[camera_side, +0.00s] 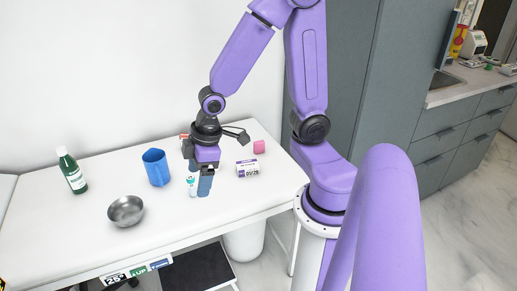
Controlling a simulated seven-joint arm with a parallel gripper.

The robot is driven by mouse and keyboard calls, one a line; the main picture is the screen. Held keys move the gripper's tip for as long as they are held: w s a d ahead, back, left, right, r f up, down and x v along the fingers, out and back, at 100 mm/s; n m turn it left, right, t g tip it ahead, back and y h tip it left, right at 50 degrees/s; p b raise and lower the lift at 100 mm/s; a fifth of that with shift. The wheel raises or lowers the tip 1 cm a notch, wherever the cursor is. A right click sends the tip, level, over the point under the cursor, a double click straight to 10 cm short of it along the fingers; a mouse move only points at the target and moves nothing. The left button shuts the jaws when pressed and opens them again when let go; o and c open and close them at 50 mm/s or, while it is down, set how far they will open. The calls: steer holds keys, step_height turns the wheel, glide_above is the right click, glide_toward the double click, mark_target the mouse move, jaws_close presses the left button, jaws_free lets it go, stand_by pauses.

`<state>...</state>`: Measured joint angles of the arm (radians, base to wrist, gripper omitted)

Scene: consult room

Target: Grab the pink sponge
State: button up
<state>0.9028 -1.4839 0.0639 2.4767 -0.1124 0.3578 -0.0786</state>
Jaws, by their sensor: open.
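A small pink block, which looks like the pink sponge (259,147), lies on the white table (70,230) toward its right back, near my arm's base. My gripper (205,188) points down over the middle of the table, to the left of the pink sponge and apart from it. It is open. A small white bottle with a teal label (192,187) stands right beside the fingers in this view. I cannot tell whether they touch.
A white box with dark print (247,168) lies between my gripper and the sponge. A blue cup (156,168), a metal bowl (126,211) and a green bottle (72,172) stand to the left. The table's front middle is clear.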

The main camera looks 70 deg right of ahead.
steer(key=w+d+f+m+t, duration=0.25)
steer(key=w+d+f, duration=0.35)
steer(key=w+d, duration=0.35)
steer(key=d+f+m+t+h, duration=0.15)
steer(key=d+f, duration=0.25)
steer(key=d, duration=0.4)
steer(key=d+f+m+t, duration=0.1)
steer(key=d+f+m, duration=0.2)
steer(key=d, duration=0.4)
steer(key=s+d+f+m+h, duration=0.1)
steer(key=s+d+m, duration=0.1)
steer(key=d, duration=0.2)
steer(key=s+d+f+m+t+h, duration=0.1)
steer(key=s+d+f, duration=0.1)
steer(key=d, duration=0.1)
steer(key=s+d+f+m+t+h, duration=0.1)
steer(key=s+d+m+h, duration=0.1)
steer(key=s+d, duration=0.1)
steer(key=shift+d+f+m, duration=0.2)
steer(key=shift+d+m, duration=0.1)
steer(key=shift+d, duration=0.55)
steer(key=s+d+f+m+h, duration=0.1)
steer(key=s+d+m+h, duration=0.45)
steer(key=s, duration=0.55)
glide_toward(260, 143)
steer(key=x, duration=0.5)
steer(key=shift+d, duration=0.45)
steer(key=shift+a+x, duration=0.2)
steer(key=shift+x, duration=2.6)
